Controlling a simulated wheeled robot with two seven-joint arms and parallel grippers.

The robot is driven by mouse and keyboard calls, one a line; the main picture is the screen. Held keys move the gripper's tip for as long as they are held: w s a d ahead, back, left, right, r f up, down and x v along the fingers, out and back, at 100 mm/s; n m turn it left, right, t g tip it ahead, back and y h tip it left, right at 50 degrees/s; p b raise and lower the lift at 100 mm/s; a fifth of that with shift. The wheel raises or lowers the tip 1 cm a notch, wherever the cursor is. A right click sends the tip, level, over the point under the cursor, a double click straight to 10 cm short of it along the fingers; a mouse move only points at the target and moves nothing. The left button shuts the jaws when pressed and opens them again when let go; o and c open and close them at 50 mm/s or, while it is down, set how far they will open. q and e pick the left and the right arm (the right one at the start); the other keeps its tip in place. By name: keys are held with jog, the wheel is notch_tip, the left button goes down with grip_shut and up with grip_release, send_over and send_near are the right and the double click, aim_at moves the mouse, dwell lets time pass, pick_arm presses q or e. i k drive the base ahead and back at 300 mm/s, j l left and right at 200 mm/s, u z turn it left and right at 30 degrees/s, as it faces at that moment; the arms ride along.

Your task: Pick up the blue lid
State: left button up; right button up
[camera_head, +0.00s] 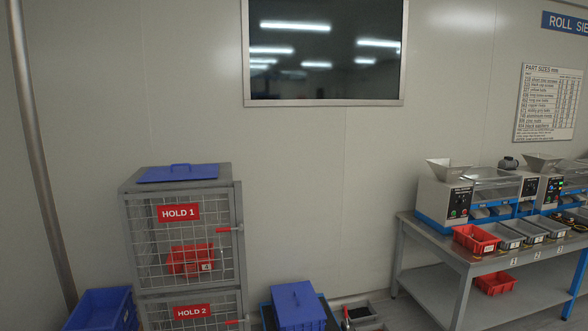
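A second blue lid-like cover (293,296), also with a handle, sits on a blue bin on or near the floor, at the bottom middle. Neither of my grippers is in view, so nothing shows near either lid.
The cage has HOLD 1 and HOLD 2 signs, red latches and a red bin (190,259) inside. A blue bin (103,309) stands left of it. A vertical pole (40,150) is at far left. A workbench (480,261) with machines and trays stands right.

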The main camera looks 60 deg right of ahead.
aim_at(175, 172)
jog(key=z, duration=1.45)
jog(key=i+j+z, duration=0.2)
jog(key=i, duration=0.3)
